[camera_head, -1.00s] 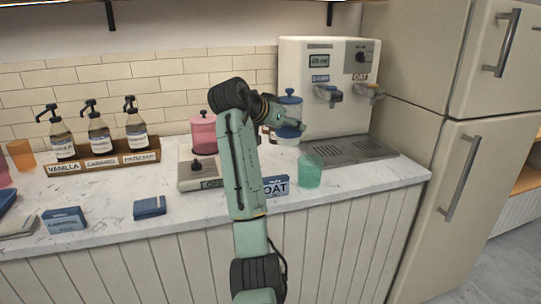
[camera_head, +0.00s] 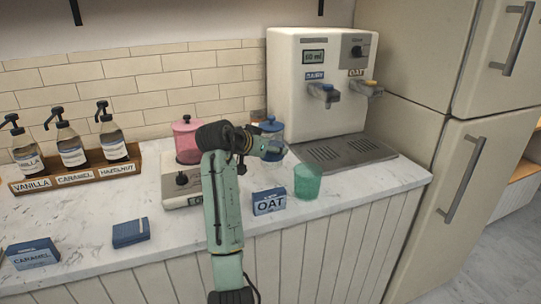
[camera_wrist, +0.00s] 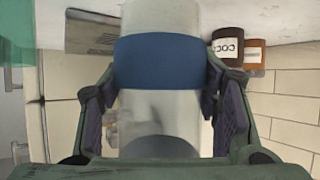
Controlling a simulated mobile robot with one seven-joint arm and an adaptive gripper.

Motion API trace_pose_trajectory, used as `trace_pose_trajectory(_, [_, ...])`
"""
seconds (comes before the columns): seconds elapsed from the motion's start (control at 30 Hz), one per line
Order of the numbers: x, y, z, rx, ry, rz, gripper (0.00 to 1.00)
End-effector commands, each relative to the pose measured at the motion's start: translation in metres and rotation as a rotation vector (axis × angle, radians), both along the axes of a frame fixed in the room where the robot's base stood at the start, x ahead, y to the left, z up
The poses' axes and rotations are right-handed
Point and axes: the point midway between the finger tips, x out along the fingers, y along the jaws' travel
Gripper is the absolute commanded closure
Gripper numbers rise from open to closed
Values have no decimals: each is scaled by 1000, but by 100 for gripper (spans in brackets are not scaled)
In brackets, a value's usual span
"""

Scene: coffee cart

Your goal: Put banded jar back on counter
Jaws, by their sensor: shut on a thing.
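The banded jar (camera_head: 271,126) is a clear jar with a blue lid and a blue band. In the head view it stands upright at the back of the counter, left of the dispenser, partly hidden by my gripper (camera_head: 273,149). In the wrist view the jar (camera_wrist: 160,105) fills the middle, with its blue band (camera_wrist: 160,62) across it. My gripper (camera_wrist: 160,112) is shut on the jar, one finger on each side. The marble counter (camera_head: 375,184) is beneath. I cannot tell whether the jar's base touches it.
A pink jar (camera_head: 187,143) stands on a white device with a knob (camera_head: 182,192) to the left. A green cup (camera_head: 307,182) and an OAT box (camera_head: 269,202) are in front. The dispenser (camera_head: 310,85) and its drip tray (camera_head: 345,151) are right. Dark jars (camera_wrist: 228,46) show behind.

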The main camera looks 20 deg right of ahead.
Motion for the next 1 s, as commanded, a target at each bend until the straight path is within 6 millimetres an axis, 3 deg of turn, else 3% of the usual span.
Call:
trace_pose_trajectory(0.23, [0, 0, -28, -2, -1, 0, 91])
trace_pose_trajectory(0.63, [0, 0, -34, -1, -2, 0, 91])
trace_pose_trajectory(0.67, [0, 0, -35, 2, 1, 0, 42])
trace_pose_trajectory(1.0, [0, 0, -35, 2, 1, 0, 23])
